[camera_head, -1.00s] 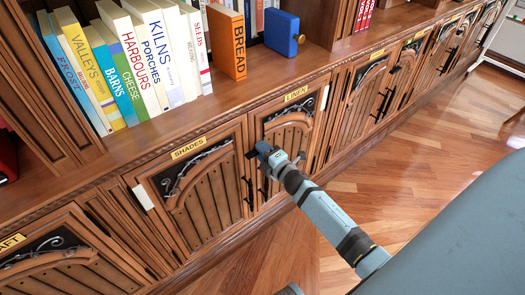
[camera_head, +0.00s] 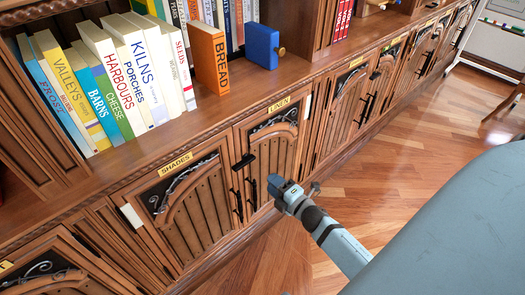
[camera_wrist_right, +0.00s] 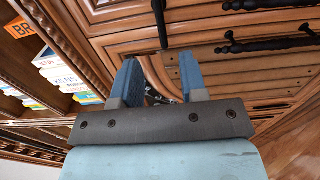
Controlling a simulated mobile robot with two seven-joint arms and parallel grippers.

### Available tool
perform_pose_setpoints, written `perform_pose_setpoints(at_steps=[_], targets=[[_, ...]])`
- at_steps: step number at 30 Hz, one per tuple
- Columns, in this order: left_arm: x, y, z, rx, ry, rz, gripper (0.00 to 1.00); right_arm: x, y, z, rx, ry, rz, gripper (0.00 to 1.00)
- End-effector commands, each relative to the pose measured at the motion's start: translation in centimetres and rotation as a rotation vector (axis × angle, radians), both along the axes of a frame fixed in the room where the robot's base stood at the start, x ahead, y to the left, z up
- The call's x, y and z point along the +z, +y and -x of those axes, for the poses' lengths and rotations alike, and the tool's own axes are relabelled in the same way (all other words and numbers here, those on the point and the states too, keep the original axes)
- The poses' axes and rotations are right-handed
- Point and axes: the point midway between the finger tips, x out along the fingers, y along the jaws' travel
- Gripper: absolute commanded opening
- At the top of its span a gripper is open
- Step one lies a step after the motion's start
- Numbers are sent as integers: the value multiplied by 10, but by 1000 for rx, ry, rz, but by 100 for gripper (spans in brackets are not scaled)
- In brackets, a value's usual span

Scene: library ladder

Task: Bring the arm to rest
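My right gripper (camera_head: 284,187) is in front of the cabinet doors, with its arm coming in from the lower right. In the right wrist view its two blue fingers (camera_wrist_right: 160,78) stand apart with nothing between them, so it is open and empty. It appears clear of the dark door handles (camera_head: 251,195). The door labelled SHADES (camera_head: 195,220) and the door labelled LINEN (camera_head: 277,150) look shut. My left gripper is not in view.
The shelf above holds leaning books (camera_head: 110,75), an orange BREAD book (camera_head: 209,57) and a blue box with a brass knob (camera_head: 262,46). More cabinet doors (camera_head: 345,105) run off to the right. The wooden floor (camera_head: 420,145) is open there.

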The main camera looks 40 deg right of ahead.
Motion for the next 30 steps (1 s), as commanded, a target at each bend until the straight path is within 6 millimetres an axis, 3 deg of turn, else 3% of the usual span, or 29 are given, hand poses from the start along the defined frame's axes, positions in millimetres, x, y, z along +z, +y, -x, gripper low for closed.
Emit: perform_pose_setpoints(at_steps=[6,23,26,30], targets=[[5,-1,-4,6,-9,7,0,0,-1,17,-1,0,1,39],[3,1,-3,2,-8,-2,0,1,-2,18,0,0,1,39],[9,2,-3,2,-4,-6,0,11,-2,18,0,-1,1,39],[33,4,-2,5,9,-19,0,51,-2,18,0,-1,1,39]])
